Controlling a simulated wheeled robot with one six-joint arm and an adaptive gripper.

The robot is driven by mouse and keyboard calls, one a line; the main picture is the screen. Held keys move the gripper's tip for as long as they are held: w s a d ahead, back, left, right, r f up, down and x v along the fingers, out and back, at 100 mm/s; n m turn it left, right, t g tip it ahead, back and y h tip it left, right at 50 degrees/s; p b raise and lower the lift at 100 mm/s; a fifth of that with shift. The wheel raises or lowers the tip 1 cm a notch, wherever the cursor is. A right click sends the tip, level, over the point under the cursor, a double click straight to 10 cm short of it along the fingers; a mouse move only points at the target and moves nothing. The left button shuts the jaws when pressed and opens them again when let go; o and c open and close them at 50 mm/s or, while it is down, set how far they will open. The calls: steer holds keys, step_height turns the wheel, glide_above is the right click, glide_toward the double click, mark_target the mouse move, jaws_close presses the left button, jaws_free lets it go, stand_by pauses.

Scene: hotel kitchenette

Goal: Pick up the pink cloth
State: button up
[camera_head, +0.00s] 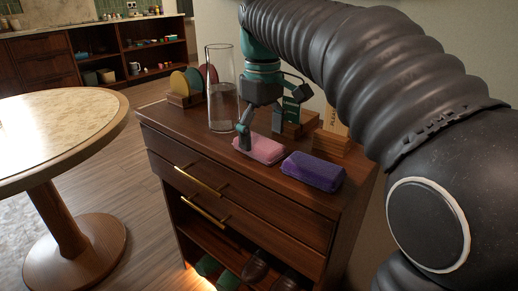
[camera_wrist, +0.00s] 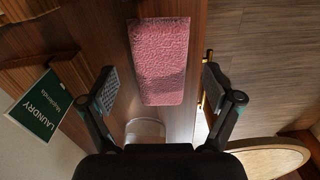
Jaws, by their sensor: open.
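The pink cloth (camera_head: 262,148) is a folded, fluffy block on top of the wooden cabinet (camera_head: 208,147). In the wrist view the pink cloth (camera_wrist: 161,62) lies straight ahead, between and beyond the fingertips. My gripper (camera_head: 258,121) is above the cloth, with one finger in front of it in the head view; the other finger is partly hidden. In the wrist view both fingers of my gripper (camera_wrist: 157,90) are spread wide, with nothing between the pads. I cannot tell whether a finger touches the cloth.
A purple folded cloth (camera_head: 313,171) lies right of the pink one. A tall glass vase (camera_head: 222,92) stands left, near coloured discs in a wooden holder (camera_head: 184,98). A green laundry sign (camera_wrist: 41,104) stands behind. A round table (camera_head: 62,127) is at left.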

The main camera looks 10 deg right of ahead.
mark_target(267, 144)
steer(key=shift+f, duration=0.85)
steer(key=c, duration=1.2)
steer(key=shift+c, duration=0.2)
steer(key=shift+r, duration=0.55)
steer(key=r, duration=0.2)
steer(key=d+r, duration=0.1)
steer(key=shift+s+r+p, duration=0.25)
steer(key=shift+r+p, duration=0.05)
steer(key=shift+r, duration=0.05)
steer(key=s+d+r, duration=0.5)
steer(key=d+r, duration=0.1)
steer(key=d, duration=0.3)
steer(key=shift+s+r, duration=0.15)
steer(key=shift+s, duration=0.2)
